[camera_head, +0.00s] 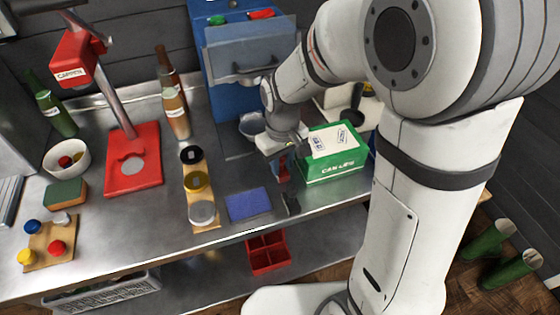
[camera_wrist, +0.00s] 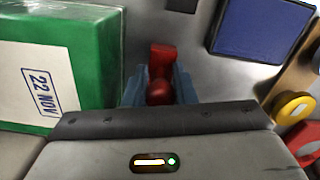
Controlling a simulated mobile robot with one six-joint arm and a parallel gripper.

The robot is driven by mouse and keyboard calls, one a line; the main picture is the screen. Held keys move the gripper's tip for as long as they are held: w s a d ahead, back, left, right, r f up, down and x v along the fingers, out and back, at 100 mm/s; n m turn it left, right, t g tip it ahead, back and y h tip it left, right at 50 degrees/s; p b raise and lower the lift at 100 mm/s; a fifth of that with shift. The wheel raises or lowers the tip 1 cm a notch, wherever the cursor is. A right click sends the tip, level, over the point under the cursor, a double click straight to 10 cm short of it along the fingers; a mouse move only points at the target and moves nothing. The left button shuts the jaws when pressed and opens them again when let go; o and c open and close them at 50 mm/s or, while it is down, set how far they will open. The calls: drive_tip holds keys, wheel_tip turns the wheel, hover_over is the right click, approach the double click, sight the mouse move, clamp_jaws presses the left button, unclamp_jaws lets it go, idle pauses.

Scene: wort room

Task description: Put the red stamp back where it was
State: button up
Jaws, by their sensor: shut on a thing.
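The red stamp (camera_wrist: 160,62) is between the two blue-grey fingers of my gripper (camera_wrist: 159,88) in the wrist view. My gripper is shut on it. In the head view my gripper (camera_head: 281,162) is low beside the left side of a green box (camera_head: 345,170), and a little of the red stamp (camera_head: 283,174) shows under it. I cannot tell whether the stamp touches the counter. A blue pad (camera_head: 248,204) lies to the left and nearer the front edge. A small black thing (camera_head: 291,202) stands right of the pad at the edge; it may be a holder.
White paper with blue marks (camera_head: 338,143) lies on the box; one mark reads 22 NOV in the wrist view. A wooden strip (camera_head: 196,180) with three discs is left of the pad. A blue machine (camera_head: 240,75) stands behind. A red divided tray (camera_head: 267,253) sits below.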

drive_tip(key=shift+s, duration=0.1)
drive_tip(key=shift+f, duration=0.2)
drive_tip(key=o, duration=0.8)
drive_tip(key=shift+r, duration=0.1)
wheel_tip(320, 180, up, 12)
drive_tip(key=shift+r, duration=0.2)
drive_tip(key=s+d+m+t, duration=0.1)
drive_tip(key=s+d+m, duration=0.1)
drive_tip(key=s+d, duration=0.2)
drive_tip(key=s+d+f+m+t, duration=0.1)
drive_tip(key=s+d+m, duration=0.1)
drive_tip(key=s+d, duration=0.2)
drive_tip(key=s+d+m, duration=0.2)
drive_tip(key=s+d, duration=0.1)
drive_tip(key=s, duration=0.1)
drive_tip(key=shift+d+f+t, duration=0.15)
drive_tip(key=shift+d+t, duration=0.25)
